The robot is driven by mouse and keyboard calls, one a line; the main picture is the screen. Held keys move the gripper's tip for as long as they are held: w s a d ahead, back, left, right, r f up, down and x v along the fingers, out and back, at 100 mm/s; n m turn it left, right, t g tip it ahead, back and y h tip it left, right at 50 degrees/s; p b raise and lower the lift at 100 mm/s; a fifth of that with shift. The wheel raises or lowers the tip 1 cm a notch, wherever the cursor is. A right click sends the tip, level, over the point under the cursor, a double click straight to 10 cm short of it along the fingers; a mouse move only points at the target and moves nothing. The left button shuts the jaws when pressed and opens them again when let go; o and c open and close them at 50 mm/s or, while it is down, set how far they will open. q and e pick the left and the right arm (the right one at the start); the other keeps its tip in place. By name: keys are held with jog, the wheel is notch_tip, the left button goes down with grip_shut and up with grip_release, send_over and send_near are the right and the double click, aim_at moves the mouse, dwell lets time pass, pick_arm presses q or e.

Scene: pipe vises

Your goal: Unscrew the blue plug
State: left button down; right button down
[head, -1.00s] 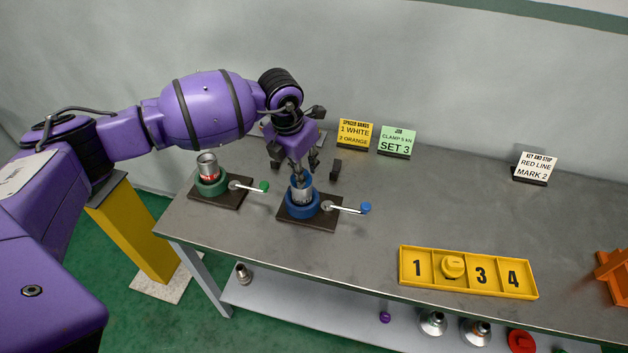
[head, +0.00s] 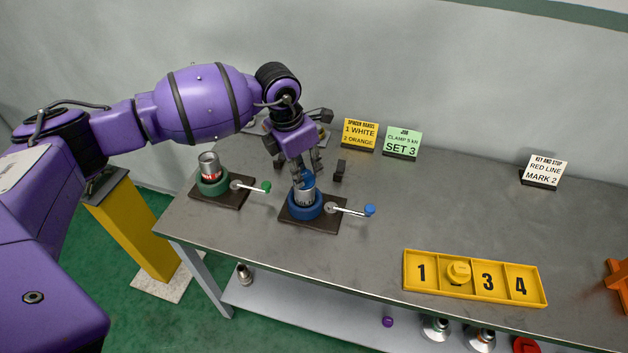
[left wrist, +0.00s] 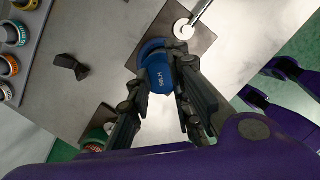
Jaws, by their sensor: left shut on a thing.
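The blue plug (head: 307,182) sits at the top of a grey metal pipe (head: 304,197), which stands upright in the blue vise (head: 303,209). My left gripper (head: 306,173) reaches down from above and is shut on the plug. In the left wrist view the plug (left wrist: 163,72), with white lettering, lies between the two fingers. The vise handle with its blue knob (head: 369,210) points right. I cannot tell how far the plug is threaded into the pipe.
A green vise (head: 212,184) holding another pipe (head: 208,163) stands to the left. Sign cards (head: 360,134) stand along the back. A yellow numbered tray (head: 472,290) lies at the right with a yellow piece in it. The bench between vise and tray is clear.

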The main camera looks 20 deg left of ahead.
jog(key=shift+w+r, duration=0.1)
jog(key=shift+w, duration=0.05)
pick_arm(q)
jog(key=shift+w+f+m+b, duration=0.15)
jog(key=shift+m+b, duration=0.4)
jog(key=shift+m, duration=0.65)
jog(key=m+b, duration=0.1)
jog(key=m, duration=0.1)
jog(key=shift+m+g, duration=0.4)
jog(key=shift+m+h+b, duration=0.3)
jog(key=shift+m, duration=0.1)
jog(key=c, duration=2.2)
grip_release()
jog(key=shift+m, duration=0.3)
jog(key=shift+r, duration=0.2)
grip_shut()
pick_arm(e)
jog(key=shift+w+d+f, duration=0.3)
jog(key=shift+d+f, duration=0.35)
jog(key=shift+d, duration=0.15)
pick_arm(q)
jog(key=shift+r, duration=0.2)
pick_arm(e)
jog(key=shift+a, duration=0.1)
